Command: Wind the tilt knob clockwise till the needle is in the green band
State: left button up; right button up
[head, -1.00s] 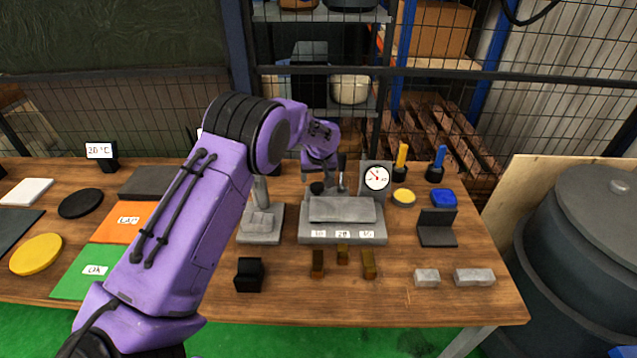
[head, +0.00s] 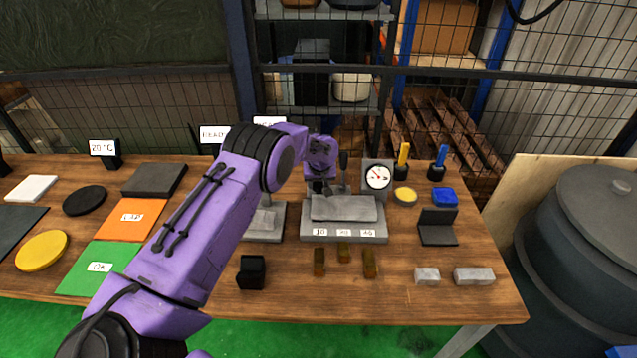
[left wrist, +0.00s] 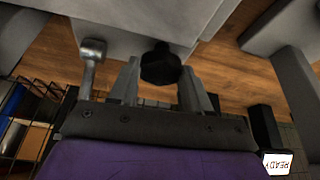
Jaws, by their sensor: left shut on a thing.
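The tilt knob (left wrist: 161,64) is black and faceted, on the side of the grey device, and shows between my fingers in the left wrist view. My left gripper (left wrist: 162,84) is shut on it; in the head view the gripper (head: 321,188) is at the back left of the grey device (head: 343,234), and the knob is hard to make out there. The white round gauge (head: 378,177) stands at the device's back right. Its needle is small and reddish; I cannot tell its place against a green band. My right gripper is not in view.
A metal lever (left wrist: 91,62) stands close beside my fingers in the left wrist view. A grey stand (head: 264,222) is left of the device. Brown blocks (head: 343,252) lie in front, and a yellow-topped round piece (head: 405,195) is to the right.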

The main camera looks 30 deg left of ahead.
pick_arm(q)
jog(key=m+h+b, duration=0.1)
jog(key=m, duration=0.2)
jog(key=shift+s+a+f+t, duration=0.1)
jog(key=shift+a+t, duration=0.05)
jog(key=shift+t, duration=0.25)
jog(key=shift+m+h, duration=0.3)
jog(key=shift+m, duration=0.5)
jog(key=o, duration=1.1)
jog(key=shift+r, duration=0.2)
jog(key=b+v, duration=0.2)
jog(key=v, duration=0.8)
jog(key=shift+s+r, duration=0.15)
jog(key=shift+s, duration=0.05)
